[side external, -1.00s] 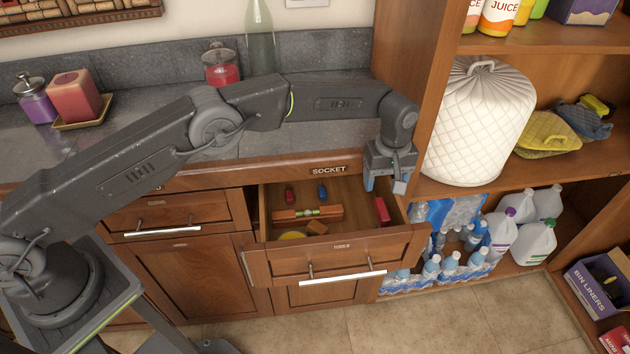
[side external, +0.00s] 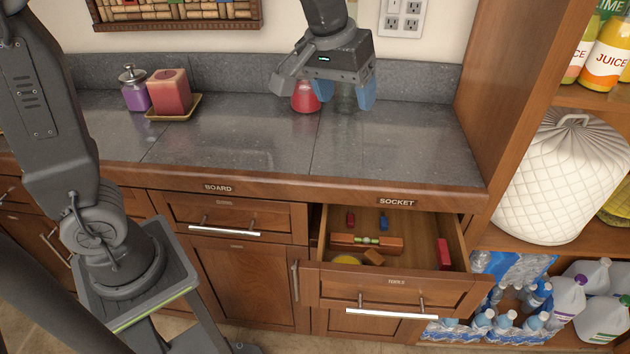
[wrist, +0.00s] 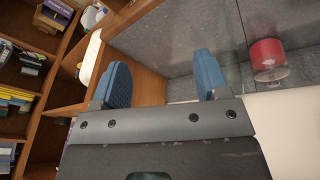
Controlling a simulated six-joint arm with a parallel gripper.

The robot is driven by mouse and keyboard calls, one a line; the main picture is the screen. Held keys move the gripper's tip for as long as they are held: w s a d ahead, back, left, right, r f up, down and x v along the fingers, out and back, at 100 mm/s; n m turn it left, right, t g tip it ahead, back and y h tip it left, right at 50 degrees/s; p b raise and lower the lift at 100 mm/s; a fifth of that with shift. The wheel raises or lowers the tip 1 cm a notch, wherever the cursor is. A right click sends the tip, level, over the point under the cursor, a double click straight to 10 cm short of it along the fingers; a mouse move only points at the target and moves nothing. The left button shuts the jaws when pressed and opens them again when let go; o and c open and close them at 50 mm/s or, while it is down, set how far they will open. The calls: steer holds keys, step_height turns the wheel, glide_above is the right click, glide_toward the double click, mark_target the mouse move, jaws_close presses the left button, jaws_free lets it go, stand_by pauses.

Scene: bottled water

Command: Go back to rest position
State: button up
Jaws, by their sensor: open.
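My gripper (side external: 346,92) hangs above the back of the grey countertop (side external: 240,140) in the side external view. Its two blue fingertips are spread apart with nothing held between them. In the wrist view the blue fingers of my gripper (wrist: 167,82) are also wide apart and empty. A red jar (side external: 305,97) stands just behind the left finger and is partly hidden by it. The red jar also shows at the right of the wrist view (wrist: 267,56).
An open drawer (side external: 400,290) marked TOOLS, with small coloured items inside, juts out below the counter. A red candle (side external: 170,90) and purple dispenser (side external: 134,92) stand at left. Wooden shelving (side external: 510,100) with a white quilted cover (side external: 550,180) and bottled water (side external: 495,322) is at right.

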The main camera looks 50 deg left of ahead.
steer(key=s+a+f+m+t, duration=0.1)
steer(key=s+a+f, duration=0.1)
steer(key=s, duration=0.7)
steer(key=s+a+f+m+t, duration=0.1)
steer(key=s+a, duration=0.3)
steer(key=s, duration=0.6)
steer(key=shift+f+m+y, duration=0.3)
steer(key=shift+f+m, duration=0.15)
steer(key=shift+m, duration=0.25)
